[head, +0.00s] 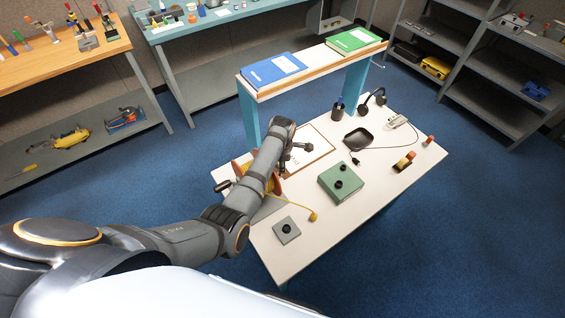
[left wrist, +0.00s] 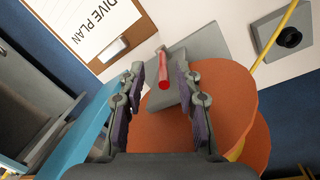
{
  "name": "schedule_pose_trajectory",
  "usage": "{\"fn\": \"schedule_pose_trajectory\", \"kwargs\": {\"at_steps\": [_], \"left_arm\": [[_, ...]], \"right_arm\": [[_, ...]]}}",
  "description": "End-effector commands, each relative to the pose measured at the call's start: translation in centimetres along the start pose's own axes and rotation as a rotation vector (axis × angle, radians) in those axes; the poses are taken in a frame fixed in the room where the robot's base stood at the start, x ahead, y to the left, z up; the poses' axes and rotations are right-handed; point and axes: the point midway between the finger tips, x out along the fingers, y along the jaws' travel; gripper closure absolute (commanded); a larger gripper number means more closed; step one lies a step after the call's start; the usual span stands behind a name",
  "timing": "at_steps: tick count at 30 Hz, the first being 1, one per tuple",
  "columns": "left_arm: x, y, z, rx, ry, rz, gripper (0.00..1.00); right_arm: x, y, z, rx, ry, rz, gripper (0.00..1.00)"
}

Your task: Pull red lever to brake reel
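The red lever (left wrist: 163,76) shows in the left wrist view, standing up from a grey base plate (left wrist: 205,45) beside the orange reel (left wrist: 248,100). In the head view the lever is hidden behind my left arm. The reel (head: 243,165), wound with yellow line, is partly covered by that arm. My left gripper (left wrist: 160,72) is open, its fingers on either side of the lever's red end, with gaps showing on both sides. In the head view the left gripper (head: 296,153) is over the table. My right gripper is not in view.
A raised shelf (head: 318,75) stands behind.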

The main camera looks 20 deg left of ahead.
Motion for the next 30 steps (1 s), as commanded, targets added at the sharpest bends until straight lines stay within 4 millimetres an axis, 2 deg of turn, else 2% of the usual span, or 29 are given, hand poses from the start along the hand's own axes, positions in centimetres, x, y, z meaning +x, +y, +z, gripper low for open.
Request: {"fn": "schedule_pose_trajectory", "kwargs": {"at_steps": [2, 5, 11, 14, 18, 24, 30], "left_arm": [[0.6, 0.0, 0.0, 0.000, 0.000, -0.001, 0.66], [0.9, 0.0, 0.0, 0.000, 0.000, 0.000, 0.66], [0.9, 0.0, 0.0, 0.000, -0.001, 0.000, 0.66], [0.9, 0.0, 0.0, 0.000, -0.001, 0.000, 0.80], [0.9, 0.0, 0.0, 0.000, -0.001, 0.000, 0.99], [0.9, 0.0, 0.0, 0.000, -0.001, 0.000, 1.00], [0.9, 0.0, 0.0, 0.000, 0.000, 0.001, 1.00]], "right_arm": [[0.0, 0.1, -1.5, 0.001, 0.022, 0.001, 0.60], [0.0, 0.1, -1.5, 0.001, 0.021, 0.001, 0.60], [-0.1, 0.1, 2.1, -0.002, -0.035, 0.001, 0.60], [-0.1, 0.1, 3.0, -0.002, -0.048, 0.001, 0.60], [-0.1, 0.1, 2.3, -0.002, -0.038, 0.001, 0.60], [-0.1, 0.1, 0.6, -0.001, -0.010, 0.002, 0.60], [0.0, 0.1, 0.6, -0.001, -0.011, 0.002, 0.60]]}}
